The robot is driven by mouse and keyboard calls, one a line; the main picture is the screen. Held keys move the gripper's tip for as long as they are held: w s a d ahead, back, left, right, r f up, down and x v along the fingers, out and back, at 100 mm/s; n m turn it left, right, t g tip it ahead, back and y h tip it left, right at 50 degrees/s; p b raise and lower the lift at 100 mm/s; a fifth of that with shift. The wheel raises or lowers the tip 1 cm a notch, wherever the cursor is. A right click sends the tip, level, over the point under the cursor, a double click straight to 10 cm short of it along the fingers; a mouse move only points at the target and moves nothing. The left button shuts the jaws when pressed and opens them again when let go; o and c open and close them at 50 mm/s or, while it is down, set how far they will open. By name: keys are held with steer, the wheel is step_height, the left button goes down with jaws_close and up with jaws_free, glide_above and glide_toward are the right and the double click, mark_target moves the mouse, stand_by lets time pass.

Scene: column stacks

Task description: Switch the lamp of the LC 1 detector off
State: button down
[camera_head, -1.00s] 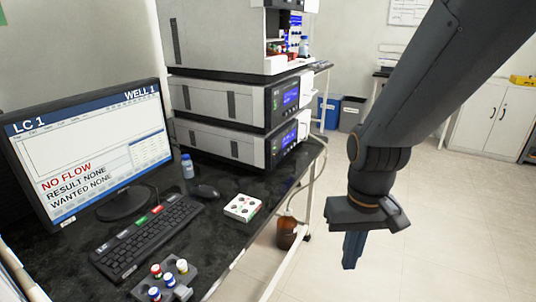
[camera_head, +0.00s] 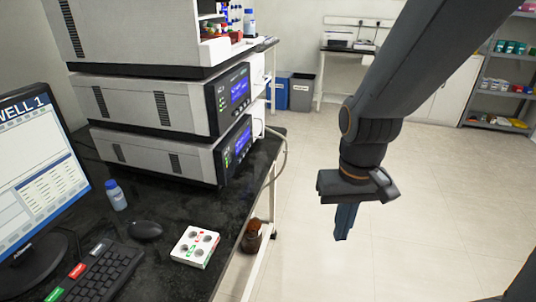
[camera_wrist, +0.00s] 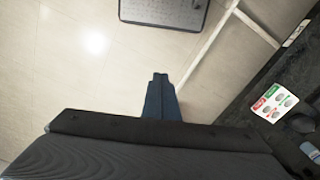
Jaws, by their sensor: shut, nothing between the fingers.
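The LC 1 stack stands on the dark bench at the left. Its upper grey-and-white module (camera_head: 125,103) and lower module (camera_head: 150,155) each have a dark front with a lit blue screen facing right. I cannot read which one is the detector. A white box with round buttons and red and green marks (camera_head: 195,247) lies near the bench edge; it also shows in the wrist view (camera_wrist: 274,103). My gripper (camera_head: 345,225) is shut and empty, pointing down over the floor, right of the bench and apart from everything. Its blue fingers show in the wrist view (camera_wrist: 160,85).
A monitor (camera_head: 35,170), keyboard (camera_head: 95,275), mouse (camera_head: 145,230) and blue-capped bottle (camera_head: 116,195) stand on the bench. A brown bottle (camera_head: 252,238) is below the bench edge. Blue and grey bins (camera_head: 302,92) stand behind. The floor at right is clear.

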steer(key=shift+w+d, duration=0.1)
steer(key=shift+w, duration=0.15)
steer(key=w+a+f+m+g+y+b, duration=0.35)
steer(key=w+a+f+m+y, duration=0.25)
steer(key=w+a+m+y, duration=0.5)
steer(key=w+d+m+t+y+b, duration=0.1)
steer(key=w+d+m+t+y, duration=0.1)
steer(key=w+m+t, duration=0.3)
steer(key=w+d+m+t+y+b, duration=0.2)
steer(key=w+m+t, duration=0.3)
steer(key=w, duration=0.7)
steer(key=shift+d+r+m+y, duration=0.25)
steer(key=shift+d+m+y, duration=0.35)
steer(key=shift+y, duration=0.3)
